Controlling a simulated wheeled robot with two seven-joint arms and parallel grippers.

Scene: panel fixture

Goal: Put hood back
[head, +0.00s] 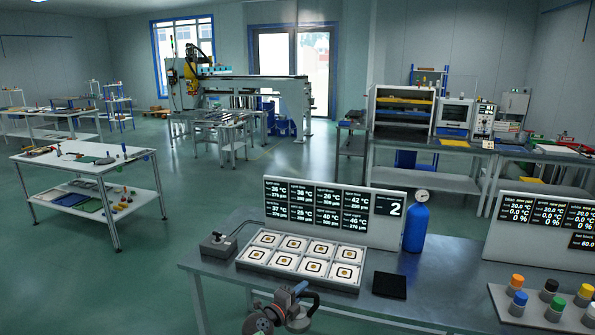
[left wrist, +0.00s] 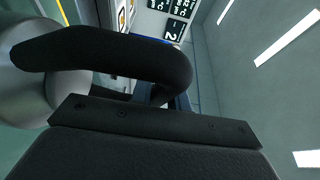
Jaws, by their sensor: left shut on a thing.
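My left gripper (head: 296,308) is low in the head view, in front of the near workbench, and is partly cut off by the bottom edge. It is shut on a dark curved handle (left wrist: 110,60), which fills much of the left wrist view. A black strip with screws and a dark block lie below the handle there. No hood can be made out for certain, and whether the handle belongs to it I cannot tell. The panel fixture (head: 297,276), a tray of square pale tiles, lies on the bench beyond the gripper. My right gripper is not in view.
A display board (head: 330,217) stands behind the tiles, with a blue bottle (head: 415,229) beside it. A grey switch box (head: 217,244) is left of the tiles and a flat black pad (head: 389,285) is right of them. Several coloured knobs (head: 551,292) are at the right.

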